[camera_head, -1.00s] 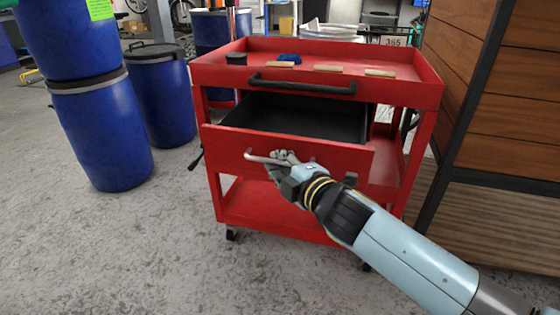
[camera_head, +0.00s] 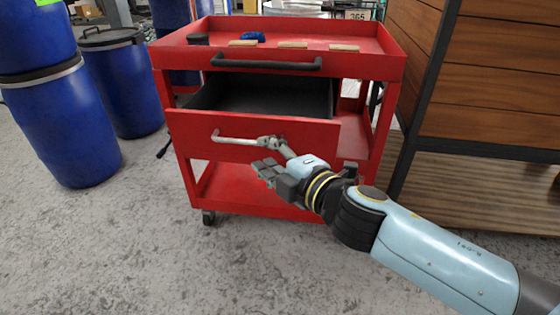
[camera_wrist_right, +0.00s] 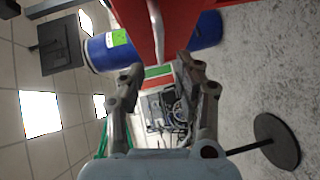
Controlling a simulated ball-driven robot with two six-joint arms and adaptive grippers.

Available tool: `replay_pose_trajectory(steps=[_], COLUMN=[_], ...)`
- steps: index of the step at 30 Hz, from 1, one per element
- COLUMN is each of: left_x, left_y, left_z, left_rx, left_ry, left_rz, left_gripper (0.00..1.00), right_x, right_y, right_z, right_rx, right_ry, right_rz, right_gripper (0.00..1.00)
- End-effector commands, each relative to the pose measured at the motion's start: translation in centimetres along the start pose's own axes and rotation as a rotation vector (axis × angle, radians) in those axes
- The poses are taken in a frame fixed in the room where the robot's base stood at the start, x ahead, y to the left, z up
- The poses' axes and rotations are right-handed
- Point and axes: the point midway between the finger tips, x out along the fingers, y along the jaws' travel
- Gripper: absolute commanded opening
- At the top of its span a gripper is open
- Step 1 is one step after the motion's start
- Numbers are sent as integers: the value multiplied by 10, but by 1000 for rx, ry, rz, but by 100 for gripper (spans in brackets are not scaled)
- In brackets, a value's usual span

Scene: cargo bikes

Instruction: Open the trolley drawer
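The red trolley (camera_head: 390,75) stands ahead of me. Its drawer (camera_head: 190,127) is pulled out, showing an empty black interior (camera_head: 262,97). A pale bar handle (camera_head: 232,139) is on the drawer front; the handle also shows in the right wrist view (camera_wrist_right: 156,28), at the top between the fingers. My right gripper (camera_head: 264,156) is open at the right end of this handle, its fingers spread in the right wrist view (camera_wrist_right: 159,76). The handle's right end is partly hidden by the gripper; I cannot tell if they touch. My left gripper is out of view.
A black push handle (camera_head: 265,64) crosses the trolley above the drawer. Wooden blocks (camera_head: 293,45) and a blue item (camera_head: 252,37) lie on the top tray. Blue barrels (camera_head: 65,125) stand at the left. A wood-panelled unit (camera_head: 485,110) is close on the right. The front floor is clear.

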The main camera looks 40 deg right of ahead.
Motion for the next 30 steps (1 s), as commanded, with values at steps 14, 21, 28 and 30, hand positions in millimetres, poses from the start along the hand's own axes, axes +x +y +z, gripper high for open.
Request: replay_pose_trajectory(steps=[14, 21, 28, 30], left_x=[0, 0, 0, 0], left_y=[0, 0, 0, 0], left_z=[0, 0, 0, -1], left_rx=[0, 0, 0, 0], left_ry=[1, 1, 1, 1], left_rz=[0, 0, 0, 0], left_gripper=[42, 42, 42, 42], right_x=[-44, -44, -44, -44], right_y=[1, 1, 1, 2], right_z=[0, 0, 0, 0], right_rx=[-1, 0, 0, 0], right_ry=[1, 1, 1, 1], right_rz=[2, 2, 2, 3], right_gripper=[33, 33, 33, 33])
